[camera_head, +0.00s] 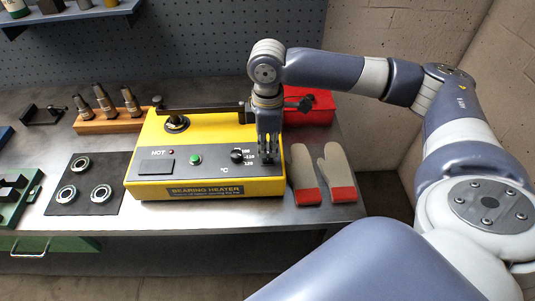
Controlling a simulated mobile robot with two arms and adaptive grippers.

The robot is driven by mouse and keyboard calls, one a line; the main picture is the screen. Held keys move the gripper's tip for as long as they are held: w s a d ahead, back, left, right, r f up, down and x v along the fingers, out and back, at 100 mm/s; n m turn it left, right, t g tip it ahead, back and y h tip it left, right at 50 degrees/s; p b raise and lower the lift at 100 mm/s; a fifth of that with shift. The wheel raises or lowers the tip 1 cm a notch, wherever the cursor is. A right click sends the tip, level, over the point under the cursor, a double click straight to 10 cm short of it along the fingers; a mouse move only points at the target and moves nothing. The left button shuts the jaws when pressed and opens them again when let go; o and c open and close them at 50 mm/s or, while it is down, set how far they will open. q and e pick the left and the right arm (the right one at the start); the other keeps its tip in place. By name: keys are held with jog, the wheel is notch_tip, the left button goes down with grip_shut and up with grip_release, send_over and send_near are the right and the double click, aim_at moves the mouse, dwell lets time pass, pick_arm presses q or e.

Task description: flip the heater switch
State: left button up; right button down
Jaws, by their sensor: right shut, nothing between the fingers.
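The yellow bearing heater (150,185) stands on the metal bench, with its lettered front facing me. On its grey top panel are a green round switch or button (195,159), a dark rectangle (156,166), a small red HOT lamp (171,152) and a black temperature dial (237,156). I cannot tell the switch's state. My right gripper (268,168) points down over the right end of the heater, right of the dial. Its fingers are shut and empty. It hides part of the panel's right side. I cannot tell whether it touches the heater. My left gripper is not in view.
Grey and red gloves (333,170) lie right of the heater, with a red box (318,109) behind them. A dark mat (60,205) with 3 bearings is at left. A wooden block (115,124) holds metal tools. A black arm (205,107) spans the heater's back.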

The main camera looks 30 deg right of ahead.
aim_at(268, 159)
jog(key=shift+f, duration=1.05)
dwell(0.7)
jog(key=shift+r, duration=0.1)
notch_tip(268, 159, up, 7)
jog(key=p, duration=0.9)
dwell(0.5)
